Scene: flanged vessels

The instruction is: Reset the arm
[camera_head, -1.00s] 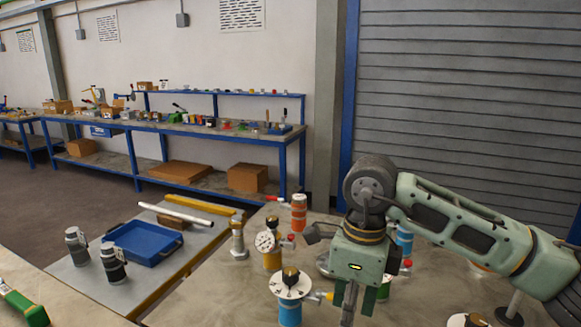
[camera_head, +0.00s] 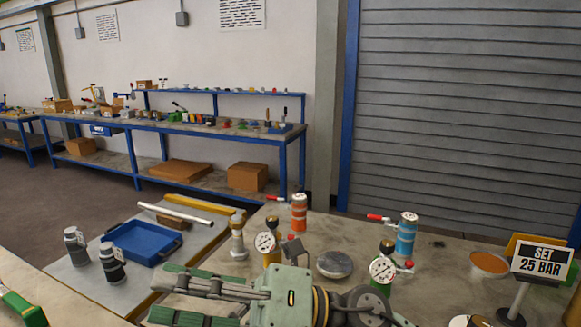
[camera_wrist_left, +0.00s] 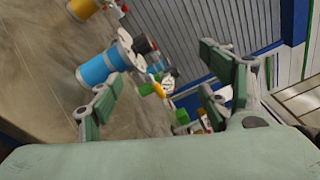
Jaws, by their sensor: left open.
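My right gripper (camera_head: 160,293) reaches in from the lower right in the head view, its two green-padded fingers spread apart and pointing left. Nothing shows between them. It lies low across the front of the bench and hides part of the bench top. My left gripper (camera_wrist_left: 158,95) shows in the left wrist view with its fingers wide apart and empty. A blue vessel (camera_wrist_left: 95,70) with a pale flange appears beyond its left finger, apart from it as far as I can tell. My left arm is not clearly visible in the head view.
Vessels stand on the bench: orange (camera_head: 299,213), blue (camera_head: 406,236), yellow with gauge (camera_head: 268,246), and green with gauge (camera_head: 384,268). A "SET 25 BAR" sign (camera_head: 541,261) stands at right. A blue tray (camera_head: 143,243) and two grey-black vessels are at left.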

